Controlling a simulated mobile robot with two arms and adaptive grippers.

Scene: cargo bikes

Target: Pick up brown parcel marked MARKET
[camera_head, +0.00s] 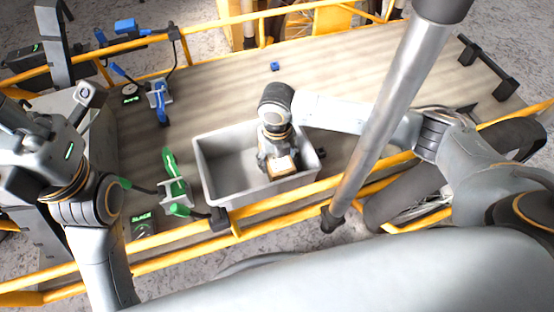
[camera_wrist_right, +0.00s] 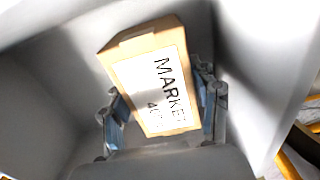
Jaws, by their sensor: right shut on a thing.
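The brown parcel (camera_wrist_right: 150,80) has a white label reading MARKET, with a partly hidden second line beneath it. In the head view the parcel (camera_head: 282,167) shows at the right part of the grey bin (camera_head: 205,172), below my right gripper (camera_head: 278,163). In the right wrist view my right gripper (camera_wrist_right: 163,112) has a finger on each side of the parcel and is shut on it. The grey bin walls surround it. I cannot tell whether the parcel touches the bin floor. My left arm is at the left; its fingertips are not clearly visible.
The bin stands on a wooden cargo deck (camera_head: 350,70) with yellow rails (camera_head: 270,211). A green clamp-like tool (camera_head: 175,180) stands left of the bin, and a blue one (camera_head: 160,100) behind it. A small blue object (camera_head: 275,66) lies on the deck. A grey pole crosses at the right.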

